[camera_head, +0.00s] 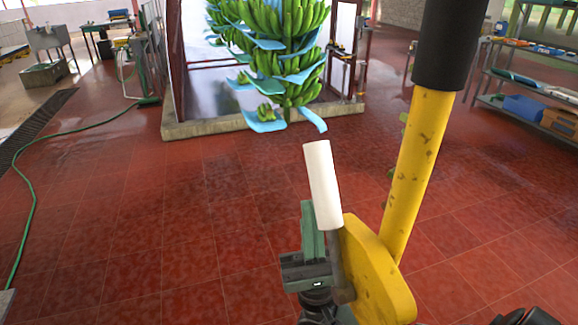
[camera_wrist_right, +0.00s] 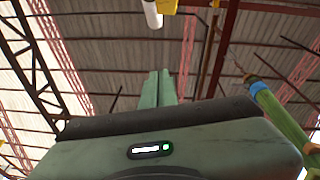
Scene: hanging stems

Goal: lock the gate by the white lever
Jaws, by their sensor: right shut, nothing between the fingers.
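The white lever (camera_head: 322,185) stands up, slightly tilted, from a yellow bracket (camera_head: 372,270) at the foot of a yellow pole (camera_head: 416,165) with a black sleeve. The lever's lower end also shows at the top of the right wrist view (camera_wrist_right: 152,14), beside a yellow part. My right gripper (camera_head: 308,208) is shut and empty, its green fingers pointing up just left of the lever's lower part. The closed fingers also show in the right wrist view (camera_wrist_right: 155,88). I cannot tell whether they touch the lever. My left gripper is out of view.
A hanging banana stem (camera_head: 275,60) with blue sheets is ahead, over a wet area with a concrete kerb (camera_head: 190,130). Metal shelves (camera_head: 525,85) stand at the right. A green hose (camera_head: 35,185) lies at the left. The red tiled floor (camera_head: 150,230) is mostly clear.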

